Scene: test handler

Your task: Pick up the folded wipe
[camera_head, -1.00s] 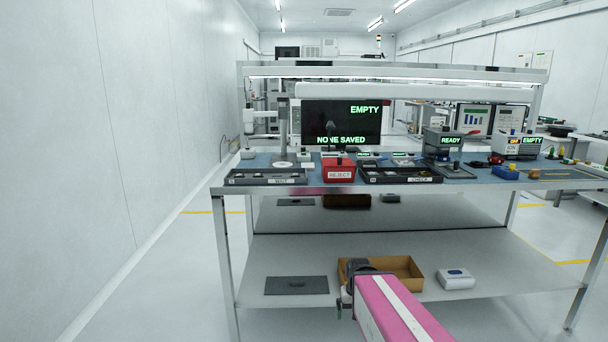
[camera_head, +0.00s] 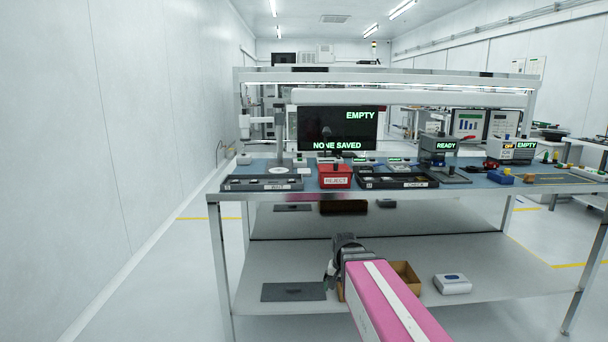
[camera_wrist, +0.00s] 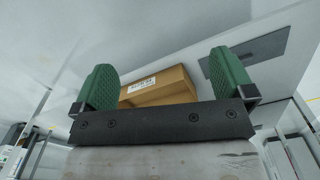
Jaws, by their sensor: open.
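I cannot make out a folded wipe in either view. My gripper (camera_head: 331,276) is in front of the lower shelf (camera_head: 400,245), beside the cardboard box (camera_head: 406,275), which my arm partly hides. In the wrist view my gripper (camera_wrist: 168,78) is open, with its two green pads wide apart and nothing held between them. The cardboard box, with a white label too small to read, shows beyond the pads in the wrist view (camera_wrist: 170,88). A white pack with a blue mark (camera_head: 452,284) lies on the lower shelf, right of the box.
A dark flat mat (camera_head: 293,292) lies on the lower shelf at the left. The upper worktop (camera_head: 470,181) carries dark trays (camera_head: 262,184), a red REJECT bin (camera_head: 335,178) and several devices. Table legs (camera_head: 221,265) stand at the sides. Bare shelf surrounds the white pack.

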